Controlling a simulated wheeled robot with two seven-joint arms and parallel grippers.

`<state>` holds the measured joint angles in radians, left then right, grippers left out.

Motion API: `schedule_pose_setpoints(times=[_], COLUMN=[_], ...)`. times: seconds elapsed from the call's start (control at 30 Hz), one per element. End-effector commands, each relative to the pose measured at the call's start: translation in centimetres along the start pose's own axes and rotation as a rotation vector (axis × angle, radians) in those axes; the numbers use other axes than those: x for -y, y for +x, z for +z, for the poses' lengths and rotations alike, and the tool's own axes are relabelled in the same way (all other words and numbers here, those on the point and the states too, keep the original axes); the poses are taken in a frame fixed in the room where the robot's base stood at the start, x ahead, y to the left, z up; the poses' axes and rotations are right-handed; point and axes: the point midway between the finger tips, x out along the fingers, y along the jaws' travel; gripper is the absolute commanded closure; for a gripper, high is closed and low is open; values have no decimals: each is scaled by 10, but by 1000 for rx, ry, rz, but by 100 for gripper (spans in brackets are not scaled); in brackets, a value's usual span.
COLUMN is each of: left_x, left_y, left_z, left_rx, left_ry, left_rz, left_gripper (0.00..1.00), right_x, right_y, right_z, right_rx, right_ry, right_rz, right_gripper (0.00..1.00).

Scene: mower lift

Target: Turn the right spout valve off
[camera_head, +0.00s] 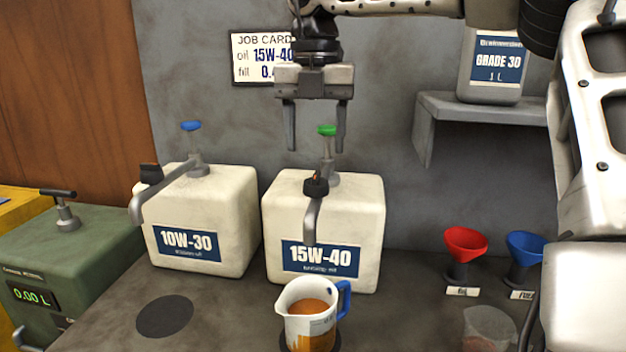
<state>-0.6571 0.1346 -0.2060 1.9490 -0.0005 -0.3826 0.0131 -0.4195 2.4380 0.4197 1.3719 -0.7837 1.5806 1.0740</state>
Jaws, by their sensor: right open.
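The right container (372,210) is a cream box labelled 15W-40. Its grey spout (311,222) points down at the front, with a dark valve knob (316,187) bearing a small orange mark. A green-topped pump knob (326,130) rises behind the valve. A measuring jug (293,300) with a blue handle stands under the spout and holds amber oil. My right gripper (316,148) is open and empty, pointing down, and in the picture its fingertips lie above the valve knob and either side of the pump knob. My left gripper is not in view.
The left container (240,205), labelled 10W-30, has a blue knob and its own spout. A green metered box (95,235) stands at far left. Red (465,243) and blue (525,247) funnels and a clear cup (488,328) are at right. A shelf (470,107) holds a GRADE 30 bottle (492,92).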

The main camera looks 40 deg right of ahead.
Motion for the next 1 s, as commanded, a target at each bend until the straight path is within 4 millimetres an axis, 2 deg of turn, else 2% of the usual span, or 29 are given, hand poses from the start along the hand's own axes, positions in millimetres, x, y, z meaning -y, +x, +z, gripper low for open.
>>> schedule_pose_setpoints(times=[0.03, 0.2, 0.4, 0.57, 0.8, 0.83, 0.97, 1.0], left_x=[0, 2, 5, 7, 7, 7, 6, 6], left_y=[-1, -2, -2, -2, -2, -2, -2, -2], left_z=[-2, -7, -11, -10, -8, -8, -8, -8], left_rx=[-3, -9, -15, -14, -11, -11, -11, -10], left_ry=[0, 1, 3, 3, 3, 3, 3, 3], left_rz=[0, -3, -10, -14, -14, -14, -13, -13], left_gripper=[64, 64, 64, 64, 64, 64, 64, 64], right_x=[0, 1, 0, 0, 0, 0, 0, 0], right_y=[12, 45, 70, 77, 78, 78, 78, 78], right_z=[0, 0, 0, 0, 0, 0, 0, 0], right_rx=[-5, -4, -2, 0, 0, 0, 1, 1], right_ry=[-1, -1, 0, 0, 0, 0, 0, 0], right_rz=[-1, -2, 0, 0, 1, 1, 1, 1], right_gripper=[42, 42, 42, 42, 42, 48, 84, 85])
